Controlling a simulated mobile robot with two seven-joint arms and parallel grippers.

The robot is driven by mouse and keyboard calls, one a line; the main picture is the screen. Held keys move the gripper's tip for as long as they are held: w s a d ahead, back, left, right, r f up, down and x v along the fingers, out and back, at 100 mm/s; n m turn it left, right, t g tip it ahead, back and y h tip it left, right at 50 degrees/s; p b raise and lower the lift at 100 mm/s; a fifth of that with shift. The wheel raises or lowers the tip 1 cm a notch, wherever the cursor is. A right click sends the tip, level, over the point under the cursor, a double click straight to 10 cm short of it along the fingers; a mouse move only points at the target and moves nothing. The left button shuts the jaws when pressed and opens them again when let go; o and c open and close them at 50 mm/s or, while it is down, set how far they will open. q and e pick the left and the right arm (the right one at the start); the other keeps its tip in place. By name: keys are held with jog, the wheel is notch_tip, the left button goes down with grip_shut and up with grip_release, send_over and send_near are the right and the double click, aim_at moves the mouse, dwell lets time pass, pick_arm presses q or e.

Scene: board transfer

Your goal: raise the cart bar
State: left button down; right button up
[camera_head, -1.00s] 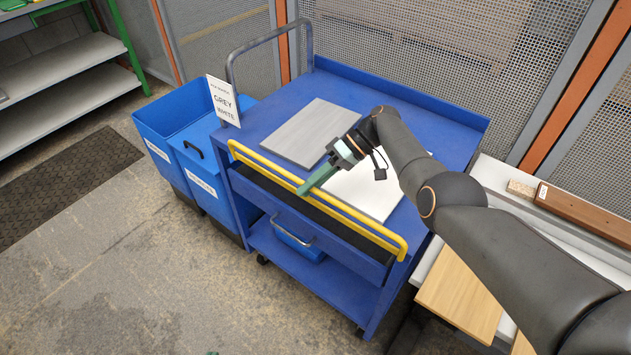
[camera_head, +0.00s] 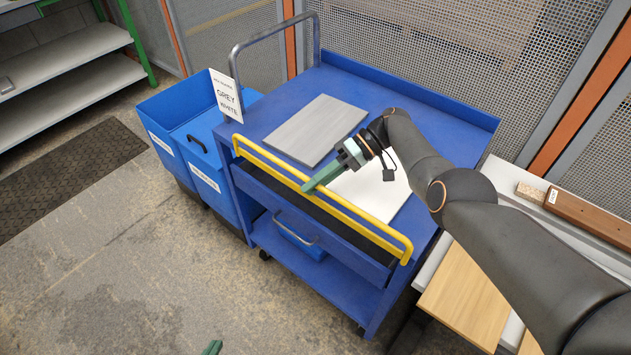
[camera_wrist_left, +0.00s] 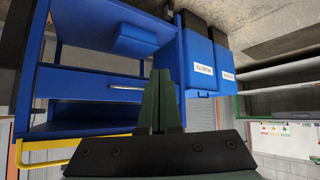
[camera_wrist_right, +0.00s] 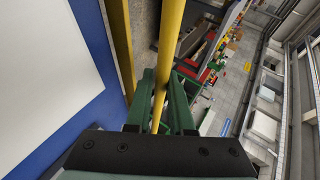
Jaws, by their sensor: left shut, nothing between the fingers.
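The cart bar is a yellow bar (camera_head: 352,221) with bent ends along the near edge of the blue cart (camera_head: 462,128). It also shows in the left wrist view (camera_wrist_left: 45,143). My right gripper (camera_head: 308,188) is at the bar, left of its middle. In the right wrist view the bar (camera_wrist_right: 172,40) runs between its green fingers (camera_wrist_right: 165,95), which lie close on both sides and look shut on it. My left gripper (camera_head: 212,348) barely shows at the bottom edge; in the left wrist view its fingers (camera_wrist_left: 159,85) are together and empty, apart from the cart.
A grey board (camera_head: 318,130) and a white board (camera_head: 375,190) lie on the cart top. Blue bins (camera_head: 180,115) stand left of the cart, beside a sign (camera_head: 228,98). A bench with a wooden board (camera_head: 465,300) is at the right. Floor at front left is clear.

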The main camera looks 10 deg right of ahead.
jog(key=o, duration=0.4)
jog(key=shift+d, duration=0.1)
jog(key=b+v, duration=0.2)
jog(key=v, duration=0.1)
jog(key=b+v, duration=0.2)
jog(key=v, duration=0.2)
jog(key=shift+w+d+f, duration=0.15)
jog(key=shift+f, duration=0.05)
jog(key=b+v, duration=0.2)
jog(key=b, duration=0.1)
jog(key=shift+d+r, duration=0.2)
jog(key=shift+d, duration=0.15)
jog(key=shift+w+d+r+b, duration=0.1)
jog(key=shift+w+d+b, duration=0.05)
jog(key=shift+b, duration=0.75)
pick_arm(q)
notch_tip(320, 180, down, 9)
jog(key=w+d+b, duration=0.1)
jog(key=d+b, duration=0.1)
jog(key=b, duration=0.3)
jog(key=shift+d+f+m+g+h, duration=0.2)
jog(key=shift+m+g+h, duration=0.1)
pick_arm(e)
jog(key=shift+d+r, duration=0.75)
